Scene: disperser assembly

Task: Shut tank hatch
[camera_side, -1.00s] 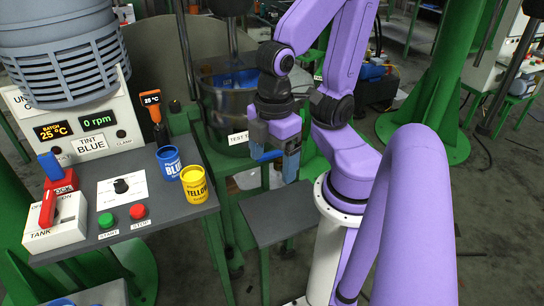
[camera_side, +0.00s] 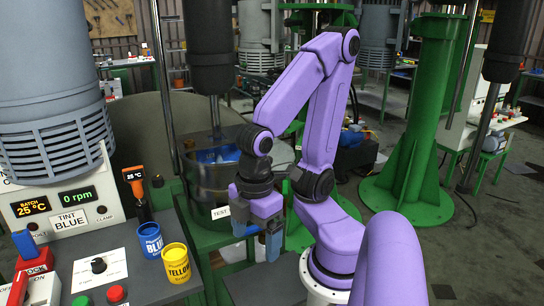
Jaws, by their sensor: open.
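The metal tank (camera_side: 207,178) stands left of my arm, behind the console, with blue showing inside its open top. A white label reading "TEST" (camera_side: 220,212) is on its front, partly covered by my gripper. I cannot clearly make out the hatch. My gripper (camera_side: 257,236) is in front of the tank's right side, pointing down, with its grey-blue fingers apart. No held object shows between them. I cannot tell whether the gripper touches the tank.
A dark flat plate (camera_side: 262,288) lies below my gripper. A green column (camera_side: 418,120) stands at right.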

